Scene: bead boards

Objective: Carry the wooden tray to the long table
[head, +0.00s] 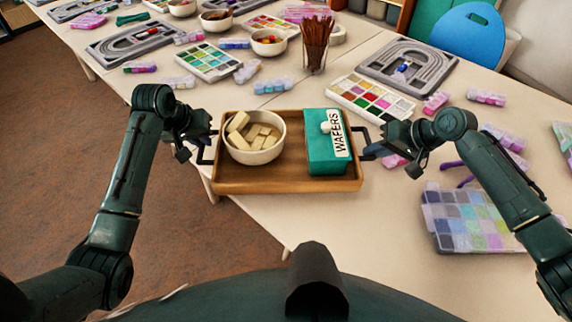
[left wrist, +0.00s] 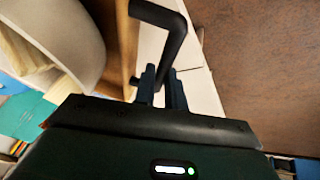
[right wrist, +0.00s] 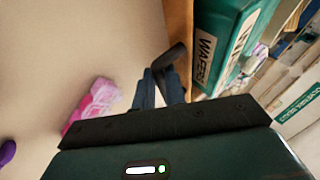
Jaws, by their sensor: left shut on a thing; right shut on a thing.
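The wooden tray (head: 290,186) is in the middle of the head view, over the near edge of the long table (head: 262,222). I cannot tell whether it touches the tabletop. It carries a white bowl (head: 256,156) of pale wafer pieces at its left and a teal box (head: 322,160) marked WAFERS at its right. My left gripper (head: 203,140) is shut on the tray's dark left handle (left wrist: 172,38). My right gripper (head: 374,149) is shut on the dark right handle (right wrist: 172,60). The tray looks about level.
Bead boxes, a grey bead board (head: 407,67), a glass of brown sticks (head: 316,45) and small bowls crowd the table beyond the tray. A clear bead organiser (head: 466,219) lies at the right. A blue chair (head: 468,35) stands behind. Brown floor (head: 60,130) is open at the left.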

